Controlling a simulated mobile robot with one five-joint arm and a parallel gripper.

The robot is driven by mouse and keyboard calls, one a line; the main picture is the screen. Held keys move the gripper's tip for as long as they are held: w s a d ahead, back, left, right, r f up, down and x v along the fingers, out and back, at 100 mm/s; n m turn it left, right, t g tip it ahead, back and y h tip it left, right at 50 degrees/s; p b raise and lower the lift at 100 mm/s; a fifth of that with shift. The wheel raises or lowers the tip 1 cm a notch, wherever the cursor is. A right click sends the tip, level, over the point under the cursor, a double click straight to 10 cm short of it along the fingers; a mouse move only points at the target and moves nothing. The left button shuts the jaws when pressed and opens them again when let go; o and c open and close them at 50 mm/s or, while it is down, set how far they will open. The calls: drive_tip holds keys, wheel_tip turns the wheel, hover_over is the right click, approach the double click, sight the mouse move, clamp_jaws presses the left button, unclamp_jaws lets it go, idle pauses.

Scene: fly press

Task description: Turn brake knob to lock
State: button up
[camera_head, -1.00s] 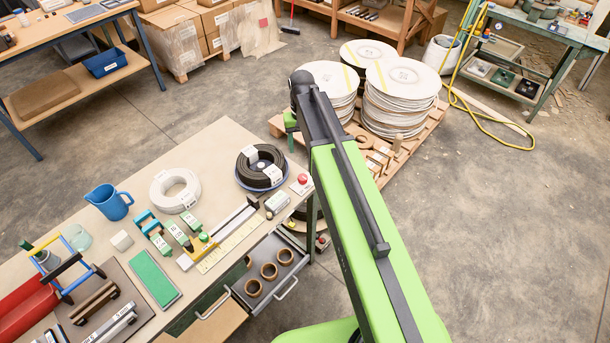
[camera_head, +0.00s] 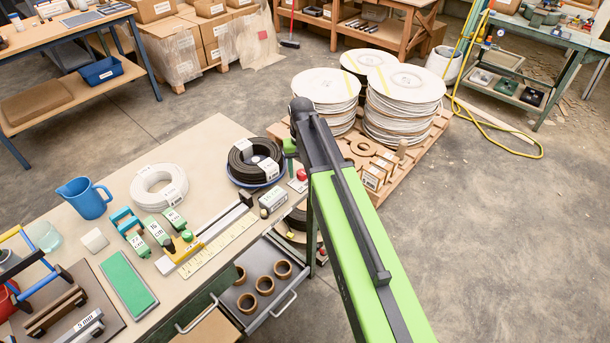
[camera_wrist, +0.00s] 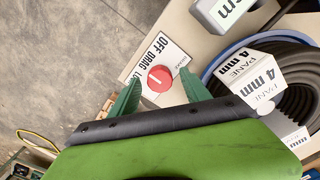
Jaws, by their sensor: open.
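The brake knob (camera_wrist: 160,78) is a round red knob with a short white mark on its top. It sits on a white plate (camera_wrist: 166,51) lettered "OFF DRAG L…", the rest of the lettering being hidden. In the wrist view, my open gripper (camera_wrist: 161,72) has its two green fingers on either side of the knob, with nothing held. I cannot tell whether they touch it or are at its height. In the head view, the knob (camera_head: 301,174) is at the bench's right edge, just right of and below my gripper's green part.
A black cable coil (camera_head: 255,160) in a blue dish lies close left of the knob. A grey labelled box (camera_head: 272,199) is beside the plate. An open drawer (camera_head: 265,285) holds several brown rings. A pallet (camera_head: 420,145) with white spools stands behind; the floor at right is clear.

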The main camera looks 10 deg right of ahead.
drive_tip(key=shift+r, duration=0.1)
drive_tip(key=shift+c, duration=0.3)
clamp_jaws()
drive_tip(key=shift+d, duration=0.45)
drive_tip(key=shift+a, duration=0.3)
drive_tip(key=shift+n, duration=0.5)
drive_tip(key=n, duration=0.3)
drive_tip(key=shift+a+n, duration=0.1)
drive_tip(key=shift+n, duration=2.3)
